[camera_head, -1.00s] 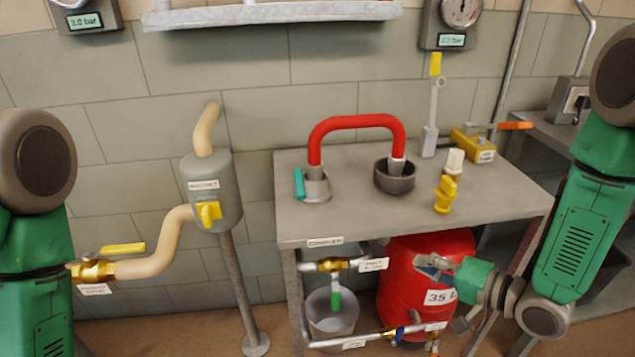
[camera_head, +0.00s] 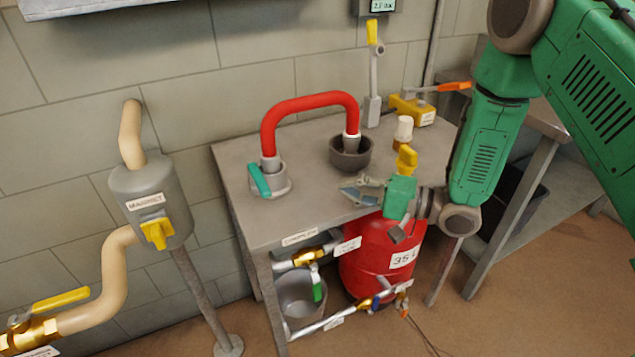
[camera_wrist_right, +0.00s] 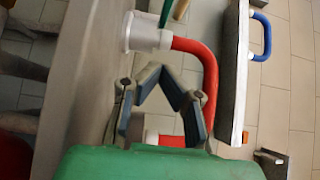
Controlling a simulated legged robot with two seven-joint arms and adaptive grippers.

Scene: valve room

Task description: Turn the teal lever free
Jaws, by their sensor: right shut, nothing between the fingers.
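The teal lever (camera_head: 259,180) stands steeply on the side of a grey coupling (camera_head: 272,179) at the left end of the table. A red hose (camera_head: 308,101) arches from this coupling to a dark cup (camera_head: 350,157). In the right wrist view the teal lever (camera_wrist_right: 166,12) shows at the top edge, beside the pale coupling (camera_wrist_right: 145,32). My right gripper (camera_head: 352,191) is shut and empty at the table's front edge, right of the lever and apart from it. It also shows in the right wrist view (camera_wrist_right: 152,76). My left gripper is out of view.
A yellow fitting (camera_head: 405,160) and a white-capped one (camera_head: 403,130) stand near my right gripper. A yellow valve with an orange handle (camera_head: 454,86) is behind. A red tank (camera_head: 378,262) is below. The tabletop between lever and gripper looks clear.

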